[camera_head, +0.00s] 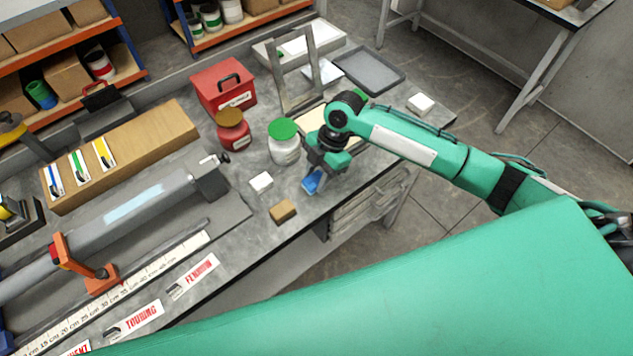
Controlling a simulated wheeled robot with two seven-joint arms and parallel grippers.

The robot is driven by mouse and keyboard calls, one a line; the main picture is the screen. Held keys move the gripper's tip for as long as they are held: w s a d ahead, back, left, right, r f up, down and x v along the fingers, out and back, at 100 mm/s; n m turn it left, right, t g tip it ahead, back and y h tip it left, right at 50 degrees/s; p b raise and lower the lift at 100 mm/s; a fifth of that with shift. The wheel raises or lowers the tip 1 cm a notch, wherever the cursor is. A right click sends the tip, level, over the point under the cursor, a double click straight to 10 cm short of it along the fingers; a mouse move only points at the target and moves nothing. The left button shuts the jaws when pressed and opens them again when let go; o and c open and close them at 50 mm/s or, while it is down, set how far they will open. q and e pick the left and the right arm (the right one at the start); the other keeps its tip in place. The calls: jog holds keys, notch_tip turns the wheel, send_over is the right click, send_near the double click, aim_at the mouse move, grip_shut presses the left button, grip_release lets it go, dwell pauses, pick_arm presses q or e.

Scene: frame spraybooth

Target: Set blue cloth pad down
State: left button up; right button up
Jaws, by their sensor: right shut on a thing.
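The blue cloth pad (312,182) is at the tips of my right gripper (318,171), which is shut on it. The gripper points down over the front part of the grey workbench (234,238), near its edge. I cannot tell whether the pad touches the bench top. My right arm reaches in from the right and hides part of the bench behind the gripper. My left gripper is not in view.
A white block (261,182) and a tan block (283,211) lie left of the pad. A green-lidded jar (283,141) stands close behind the gripper. A red jar (232,131), red box (223,88) and grey tray (369,70) stand farther back.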

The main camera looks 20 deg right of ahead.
aim_at(316, 186)
notch_tip(316, 186, down, 4)
jog(key=shift+r+p, duration=0.25)
jog(key=shift+p, duration=0.25)
jog(key=shift+f, duration=0.3)
jog(key=shift+f, duration=0.2)
jog(key=o, duration=0.9)
jog(key=shift+r, duration=0.15)
